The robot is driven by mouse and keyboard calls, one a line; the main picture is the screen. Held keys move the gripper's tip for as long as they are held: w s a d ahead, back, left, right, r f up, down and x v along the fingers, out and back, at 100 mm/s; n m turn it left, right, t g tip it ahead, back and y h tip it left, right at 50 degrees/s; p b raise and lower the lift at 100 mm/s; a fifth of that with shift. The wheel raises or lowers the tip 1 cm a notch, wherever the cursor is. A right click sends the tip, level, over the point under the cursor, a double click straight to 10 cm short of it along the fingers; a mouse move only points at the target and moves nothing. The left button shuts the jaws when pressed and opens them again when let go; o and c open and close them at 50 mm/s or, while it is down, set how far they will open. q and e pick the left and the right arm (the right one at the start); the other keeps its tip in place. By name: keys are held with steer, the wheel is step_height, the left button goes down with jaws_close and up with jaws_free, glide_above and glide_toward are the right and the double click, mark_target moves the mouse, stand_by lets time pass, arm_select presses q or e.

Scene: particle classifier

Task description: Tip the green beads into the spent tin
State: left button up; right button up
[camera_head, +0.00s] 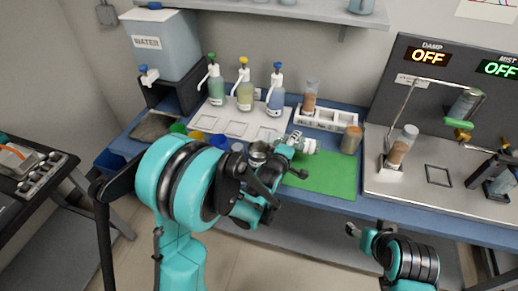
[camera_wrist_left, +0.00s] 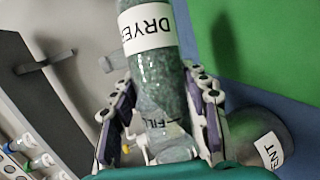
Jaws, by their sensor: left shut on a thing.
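My left gripper (camera_head: 292,147) is over the left edge of the green mat. The left wrist view shows its fingers (camera_wrist_left: 160,110) on either side of a clear tube (camera_wrist_left: 150,65) of green beads, shut on it. The tube has a white label reading "DRYE" and a smaller "FILL" mark; its ends are partly out of view or hidden. The spent tin (camera_head: 257,150) is a grey metal tin left of the gripper; in the wrist view it (camera_wrist_left: 240,132) is at the lower right, label partly showing "ENT". My right gripper (camera_head: 353,230) is low in front of the bench, its opening unclear.
The green mat (camera_head: 325,175) is mostly clear. A brown-filled jar (camera_head: 351,140) stands at its back right. A white rack (camera_head: 325,117) and pump bottles (camera_head: 244,93) on a white tray (camera_head: 225,121) stand behind. A panel station (camera_head: 440,175) is at right; coloured cups (camera_head: 197,136) are at left.

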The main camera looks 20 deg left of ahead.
mark_target(286, 136)
arm_select(q)
steer(key=shift+s+a+r+n+t+h, duration=0.15)
steer(key=shift+r+n+h, duration=0.1)
steer(key=shift+r+n, duration=0.25)
steer(key=shift+w+a+r+n+t+h, duration=0.1)
steer(key=shift+r+n+t+h, duration=0.1)
steer(key=shift+r+n+h, duration=0.3)
steer(key=shift+s+a+r+n+t+h, duration=0.15)
steer(key=shift+r+n, duration=0.15)
steer(key=shift+r, duration=0.35)
stand_by(0.6)
steer(key=shift+a+r+n+t+h+b, duration=0.15)
steer(key=shift+r+n+b, duration=0.15)
steer(key=shift+r, duration=0.1)
steer(key=shift+a+r+n+t+h+b, duration=0.1)
steer(key=shift+r+n+t+h+b, duration=0.1)
steer(key=shift+r+n, duration=0.15)
stand_by(1.1)
steer(key=shift+a+r+n+t+h+b, duration=0.25)
steer(key=shift+a+r+n+t+b, duration=0.4)
steer(key=shift+r+n, duration=0.45)
stand_by(2.8)
